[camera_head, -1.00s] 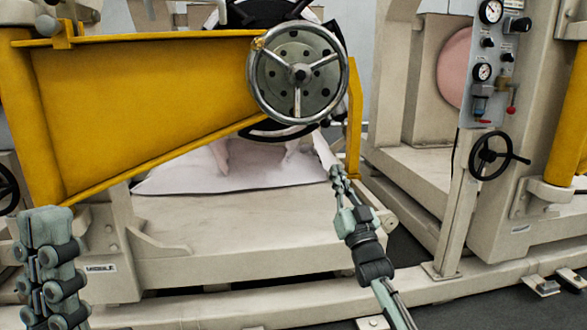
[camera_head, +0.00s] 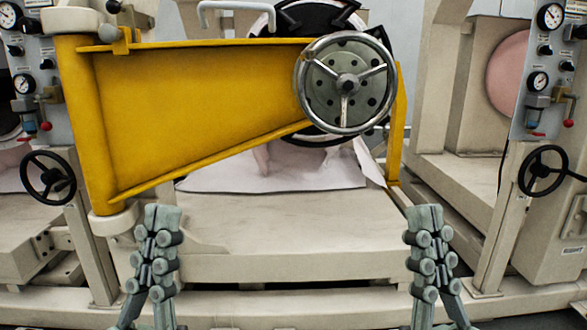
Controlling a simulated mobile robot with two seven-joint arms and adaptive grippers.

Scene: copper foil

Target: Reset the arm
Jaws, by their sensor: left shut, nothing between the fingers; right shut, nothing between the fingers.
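My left gripper (camera_head: 162,212) stands upright at the lower left of the head view, fingers pointing up and pressed together, empty. It shows in front of the beige machine base, just right of the lower end of the yellow arm's post. My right gripper (camera_head: 424,212) stands upright at the lower right in a near-mirrored pose, also shut and empty. It shows below the right end of the yellow bracket. Neither gripper is seen holding anything. The lower parts of both arms are cut off by the bottom edge.
A yellow swing arm (camera_head: 190,110) with a metal handwheel (camera_head: 346,85) spans the machine ahead. A pale sheet (camera_head: 270,180) lies below it on the beige base (camera_head: 290,235). Gauge panels and black handwheels (camera_head: 48,177) flank both sides. Space between my grippers is clear.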

